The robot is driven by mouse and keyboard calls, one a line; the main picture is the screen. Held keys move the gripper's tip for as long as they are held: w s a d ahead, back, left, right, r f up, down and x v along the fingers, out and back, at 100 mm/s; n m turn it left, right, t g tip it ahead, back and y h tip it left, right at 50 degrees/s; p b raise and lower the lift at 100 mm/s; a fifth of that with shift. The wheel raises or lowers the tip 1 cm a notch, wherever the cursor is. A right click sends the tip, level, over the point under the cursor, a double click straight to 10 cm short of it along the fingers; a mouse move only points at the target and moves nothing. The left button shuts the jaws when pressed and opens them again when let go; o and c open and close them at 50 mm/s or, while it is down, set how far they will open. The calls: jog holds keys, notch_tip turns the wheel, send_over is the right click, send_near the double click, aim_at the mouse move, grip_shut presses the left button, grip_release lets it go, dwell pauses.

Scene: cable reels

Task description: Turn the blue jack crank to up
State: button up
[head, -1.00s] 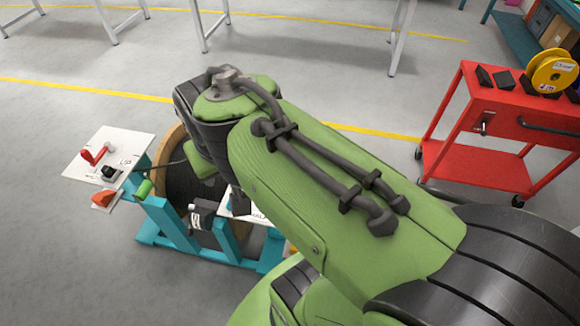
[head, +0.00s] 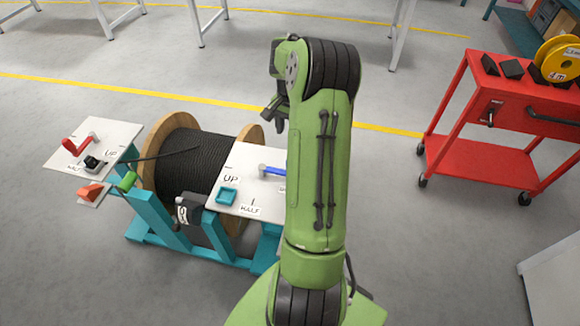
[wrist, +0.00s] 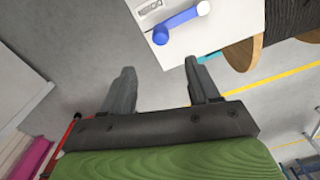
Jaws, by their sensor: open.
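The blue jack crank (head: 272,171) lies on a white panel (head: 240,160) on the right of the reel stand. Its arm points right from a grey pivot, and its far end is hidden behind my arm. An "UP" label (head: 231,179) is left of the pivot and a "HALF" label (head: 250,210) is at the front edge. The wrist view shows the whole blue crank (wrist: 182,22), with a round blue knob at its lower left end. My gripper (wrist: 159,72) is open and empty, apart from the crank. In the head view my gripper (head: 272,110) is raised behind the panel.
A black cable reel (head: 190,160) sits in the teal stand (head: 150,215). Left of it is a second white panel (head: 65,150) with a red crank (head: 78,145). A teal square (head: 227,196) lies on the blue crank's panel. A red cart (head: 500,115) stands right, with clear floor between.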

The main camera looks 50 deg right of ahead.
notch_tip(320, 180, down, 15)
jog(key=b, duration=0.5)
jog(key=shift+a+f, duration=0.1)
jog(key=shift+f, duration=0.05)
grip_shut()
